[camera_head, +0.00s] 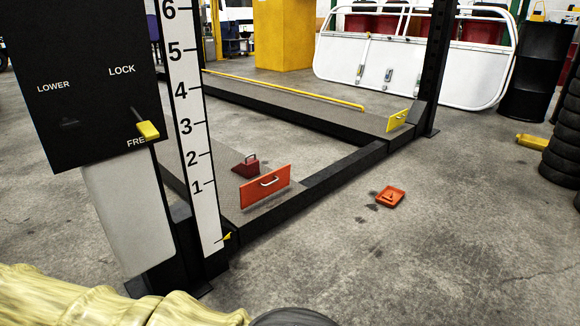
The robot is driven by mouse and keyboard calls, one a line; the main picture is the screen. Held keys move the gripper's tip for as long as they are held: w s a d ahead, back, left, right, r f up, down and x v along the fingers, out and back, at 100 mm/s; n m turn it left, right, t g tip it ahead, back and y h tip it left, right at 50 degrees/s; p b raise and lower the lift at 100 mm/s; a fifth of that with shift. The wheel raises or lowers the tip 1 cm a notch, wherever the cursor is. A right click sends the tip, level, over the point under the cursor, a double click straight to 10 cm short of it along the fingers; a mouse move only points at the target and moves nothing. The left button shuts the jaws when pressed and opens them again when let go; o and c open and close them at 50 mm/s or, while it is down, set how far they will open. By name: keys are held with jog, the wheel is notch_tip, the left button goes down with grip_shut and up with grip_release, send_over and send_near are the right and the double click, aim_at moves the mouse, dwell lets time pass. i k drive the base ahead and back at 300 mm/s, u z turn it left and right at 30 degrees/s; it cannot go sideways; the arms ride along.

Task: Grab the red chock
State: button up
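The red chock (244,170) is a small dark red wedge with a grey handle on top. The plate stands across the runway's end and may hide a little of the chock's lower front. Part of my own arm shows along the bottom left edge, well in front of the chock. My gripper is not in view, so its opening and contents cannot be seen.
A black control box (85,90) and a numbered post (190,125) stand left of the chock. An orange tray (390,197) lies on the floor at right. A yellow plate (397,121) stands on the far runway. Tyres (562,160) edge the right; the front-right floor is clear.

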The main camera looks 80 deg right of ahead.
aim_at(249, 169)
jog(key=z, duration=2.45)
jog(key=i, duration=1)
